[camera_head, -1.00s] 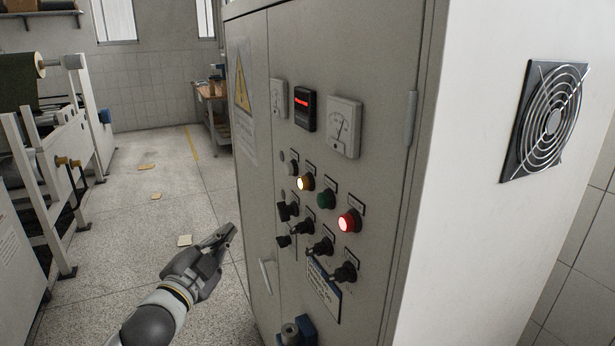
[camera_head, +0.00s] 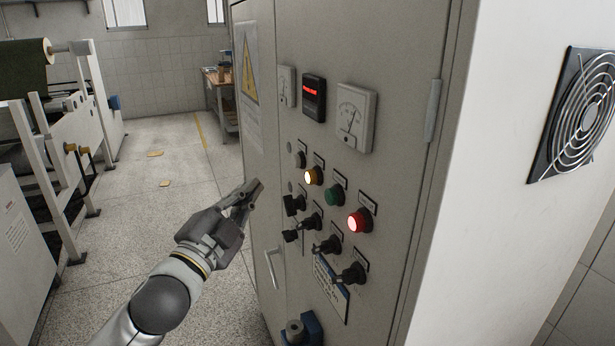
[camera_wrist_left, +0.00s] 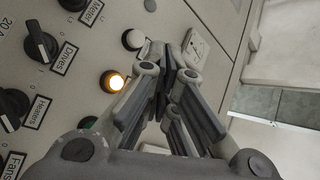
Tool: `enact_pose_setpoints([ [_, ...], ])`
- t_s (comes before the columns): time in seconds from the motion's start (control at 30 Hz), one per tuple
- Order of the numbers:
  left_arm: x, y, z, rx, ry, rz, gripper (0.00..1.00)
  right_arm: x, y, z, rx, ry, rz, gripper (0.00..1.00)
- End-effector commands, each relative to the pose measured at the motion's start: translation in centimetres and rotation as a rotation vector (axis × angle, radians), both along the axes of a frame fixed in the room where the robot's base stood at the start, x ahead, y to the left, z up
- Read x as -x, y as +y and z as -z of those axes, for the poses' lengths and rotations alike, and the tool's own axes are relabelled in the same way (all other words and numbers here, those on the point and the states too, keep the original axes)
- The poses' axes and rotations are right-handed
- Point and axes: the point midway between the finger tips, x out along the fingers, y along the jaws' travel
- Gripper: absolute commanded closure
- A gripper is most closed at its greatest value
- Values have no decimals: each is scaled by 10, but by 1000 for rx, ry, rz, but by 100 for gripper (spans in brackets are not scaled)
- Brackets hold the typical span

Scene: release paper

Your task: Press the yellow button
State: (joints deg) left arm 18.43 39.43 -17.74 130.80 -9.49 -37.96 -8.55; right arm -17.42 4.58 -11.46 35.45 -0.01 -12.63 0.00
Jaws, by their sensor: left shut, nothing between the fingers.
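The yellow button (camera_head: 312,176) is lit and sits in the upper row of controls on the grey cabinet's front (camera_head: 400,60). It also shows lit in the left wrist view (camera_wrist_left: 113,82), just left of the fingers. My left gripper (camera_head: 256,185) is shut and empty. In the head view its fingertips are to the left of the yellow button and a little lower, pointing at the panel. In the left wrist view the shut fingers (camera_wrist_left: 168,58) extend past the button's right side; I cannot tell the exact gap to the panel. My right gripper is not in view.
A green button (camera_head: 334,195) and a lit red button (camera_head: 359,219) sit right of the yellow one. Black rotary knobs (camera_head: 327,244) lie below. Meters (camera_head: 355,118) and a red display are above. A door handle (camera_head: 273,268) is lower left. Open floor (camera_head: 150,215) lies left.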

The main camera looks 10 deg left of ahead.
Motion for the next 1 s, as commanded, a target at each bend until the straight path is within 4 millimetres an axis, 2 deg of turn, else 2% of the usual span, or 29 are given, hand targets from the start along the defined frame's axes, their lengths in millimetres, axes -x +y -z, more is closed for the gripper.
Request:
enact_pose_setpoints([
  [0.3,-25,-40,-2,1,-1,3,100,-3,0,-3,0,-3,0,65],
  [0.5,-36,-54,-1,1,-1,2,100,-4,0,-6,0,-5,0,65],
  [1.0,-40,-60,-1,-1,-1,1,100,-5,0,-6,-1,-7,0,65],
])
